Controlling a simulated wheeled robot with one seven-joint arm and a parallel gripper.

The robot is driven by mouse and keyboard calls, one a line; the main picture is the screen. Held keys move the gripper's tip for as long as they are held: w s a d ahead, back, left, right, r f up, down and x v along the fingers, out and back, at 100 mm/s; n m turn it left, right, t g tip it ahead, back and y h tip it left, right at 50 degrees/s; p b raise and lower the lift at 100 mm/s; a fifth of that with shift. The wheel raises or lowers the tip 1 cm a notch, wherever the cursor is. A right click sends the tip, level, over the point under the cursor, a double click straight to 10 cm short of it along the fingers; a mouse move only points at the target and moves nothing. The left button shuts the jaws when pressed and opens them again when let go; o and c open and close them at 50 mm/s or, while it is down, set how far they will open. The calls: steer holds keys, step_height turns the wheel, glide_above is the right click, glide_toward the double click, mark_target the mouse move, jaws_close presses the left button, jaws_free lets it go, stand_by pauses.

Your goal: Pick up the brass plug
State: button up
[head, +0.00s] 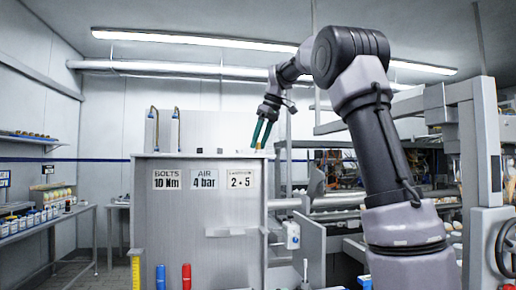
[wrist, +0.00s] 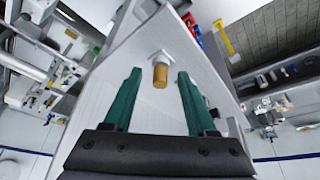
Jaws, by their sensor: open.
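The brass plug (wrist: 160,75) shows in the wrist view as a short gold cylinder at a pale nut-like fitting on a light grey surface. In the head view a small brass-coloured spot (head: 258,146) shows on top of the grey cabinet, just below the fingertips. My gripper (wrist: 157,75) has two green fingers, spread apart, with the plug between their tips in the picture and a gap on each side. In the head view my gripper (head: 262,134) points down over the right part of the cabinet top. I cannot tell the exact height of the fingertips over the plug.
The grey cabinet (head: 210,230) carries paper signs on its front. Two upright pipes (head: 165,130) stand at its left rear. Blue and red handles (head: 186,277) and a yellow strip (head: 136,270) are at its lower front. A grey frame with a handwheel (head: 505,248) stands at right.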

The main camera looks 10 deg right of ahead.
jaws_close()
steer(key=shift+r, duration=0.1)
step_height(320, 180, up, 10)
stand_by(0.7)
stand_by(0.5)
